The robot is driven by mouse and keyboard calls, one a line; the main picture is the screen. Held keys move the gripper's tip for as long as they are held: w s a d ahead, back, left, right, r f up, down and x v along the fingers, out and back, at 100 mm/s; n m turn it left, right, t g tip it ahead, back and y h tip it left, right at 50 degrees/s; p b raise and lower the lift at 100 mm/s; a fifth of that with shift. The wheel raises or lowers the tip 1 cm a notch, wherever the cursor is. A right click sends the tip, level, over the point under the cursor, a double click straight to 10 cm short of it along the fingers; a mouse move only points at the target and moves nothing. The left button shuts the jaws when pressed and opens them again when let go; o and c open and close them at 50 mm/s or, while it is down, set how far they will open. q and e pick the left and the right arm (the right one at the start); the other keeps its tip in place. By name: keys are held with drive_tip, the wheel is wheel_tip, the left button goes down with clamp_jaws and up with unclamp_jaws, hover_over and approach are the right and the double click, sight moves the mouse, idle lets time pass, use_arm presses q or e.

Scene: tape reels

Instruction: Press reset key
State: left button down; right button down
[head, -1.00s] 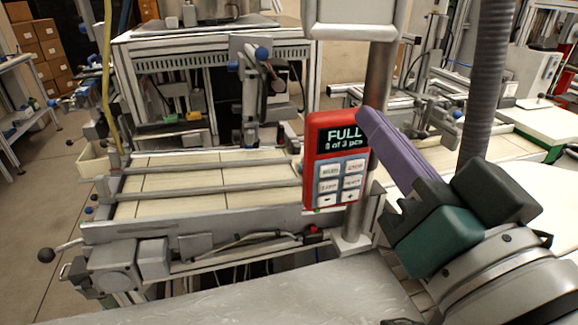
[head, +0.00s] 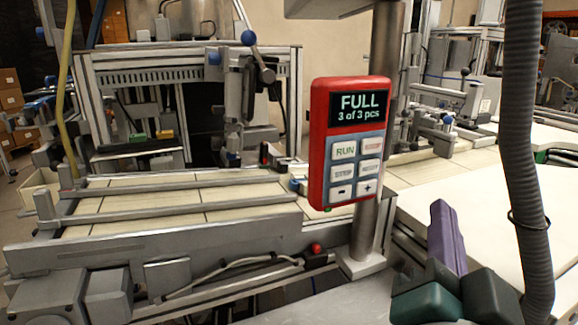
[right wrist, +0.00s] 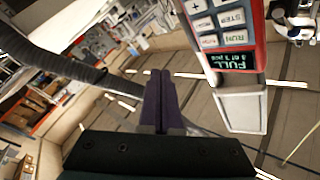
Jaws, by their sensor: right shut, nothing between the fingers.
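The red control box (head: 320,150) hangs on a grey post in the middle of the head view. Its screen (head: 359,107) reads "FULL 3 of 3 pcs". Below are a RUN key (head: 344,150), a red-lettered key (head: 370,146), a STEP key (head: 343,173), a key whose blurred label looks like RESET (head: 370,169), and minus and plus keys. The box shows upside down in the right wrist view (right wrist: 260,50). My right gripper (head: 440,210), with purple fingers, is shut and empty, below and right of the box, apart from it. My left gripper is out of view.
A grey ribbed hose (head: 525,150) hangs at the right. A conveyor with pale panels (head: 150,208) and metal rails lies left of the box. A pale tabletop (head: 470,210) lies behind my right gripper. A small red button (head: 316,248) sits below the box.

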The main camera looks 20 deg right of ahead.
sight(369, 168)
drive_tip(key=w+b, duration=0.3)
drive_tip(key=w, duration=0.5)
drive_tip(key=shift+w+a, duration=0.35)
drive_tip(key=shift+w, duration=0.05)
idle(1.0)
idle(0.7)
drive_tip(key=shift+w, duration=0.1)
drive_tip(key=shift+w, duration=0.3)
